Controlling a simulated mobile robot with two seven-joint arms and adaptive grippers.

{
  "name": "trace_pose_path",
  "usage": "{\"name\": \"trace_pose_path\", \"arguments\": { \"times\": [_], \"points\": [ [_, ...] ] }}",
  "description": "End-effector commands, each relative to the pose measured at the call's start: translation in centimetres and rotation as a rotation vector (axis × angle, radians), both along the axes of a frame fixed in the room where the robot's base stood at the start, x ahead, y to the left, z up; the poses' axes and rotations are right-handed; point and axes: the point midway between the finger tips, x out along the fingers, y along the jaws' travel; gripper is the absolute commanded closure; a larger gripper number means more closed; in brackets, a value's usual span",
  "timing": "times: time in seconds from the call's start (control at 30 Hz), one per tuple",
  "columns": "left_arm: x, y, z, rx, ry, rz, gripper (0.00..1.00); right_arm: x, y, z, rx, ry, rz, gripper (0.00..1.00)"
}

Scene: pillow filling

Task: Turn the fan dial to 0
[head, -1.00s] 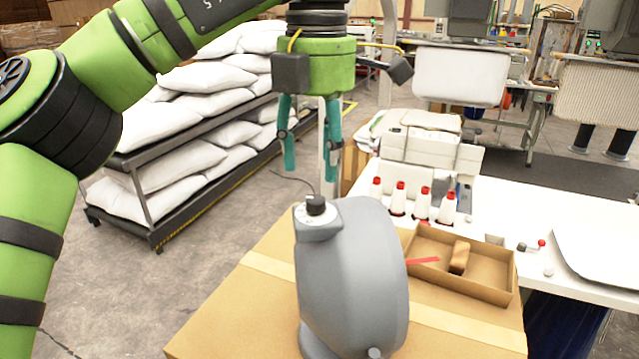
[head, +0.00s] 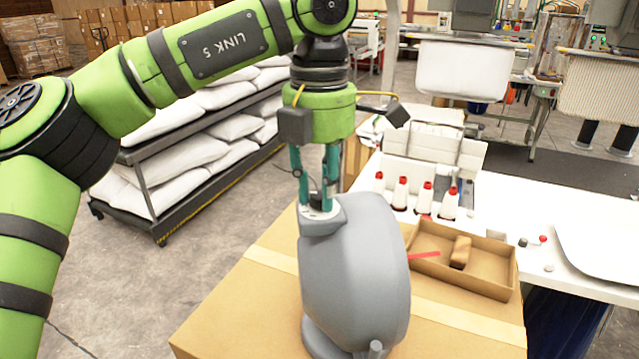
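The grey fan (head: 355,270) stands on a cardboard box. Its dial (head: 318,214) is on a small ledge at the fan's upper left, with a pale face; the dark knob is mostly hidden by my fingers. My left gripper (head: 317,203) points straight down over the dial. Its two teal fingers are apart, one on each side of the knob, with the tips close to the dial face. I cannot tell whether they touch the knob. My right gripper is not in view.
The cardboard box (head: 235,320) has bare room left of the fan. A rack of white pillows (head: 170,193) stands behind left.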

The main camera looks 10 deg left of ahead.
Motion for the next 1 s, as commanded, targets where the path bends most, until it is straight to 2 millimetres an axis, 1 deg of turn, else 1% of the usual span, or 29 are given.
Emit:
{"name": "trace_pose_path", "arguments": {
  "times": [0.27,0.43,0.57,1.0],
  "points": [
    [0.0,0.0,-0.2,0.001,0.004,0.035,1.00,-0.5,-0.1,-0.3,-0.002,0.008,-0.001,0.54],
    [0.0,0.0,-0.3,0.003,0.006,0.117,1.00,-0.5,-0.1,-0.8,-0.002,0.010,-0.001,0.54],
    [-0.1,0.0,-0.4,0.003,0.005,0.214,1.00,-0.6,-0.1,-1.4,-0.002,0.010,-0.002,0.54],
    [-0.1,-0.1,-0.4,0.004,0.007,0.628,1.00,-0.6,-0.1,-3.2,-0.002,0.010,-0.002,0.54]
  ]
}}
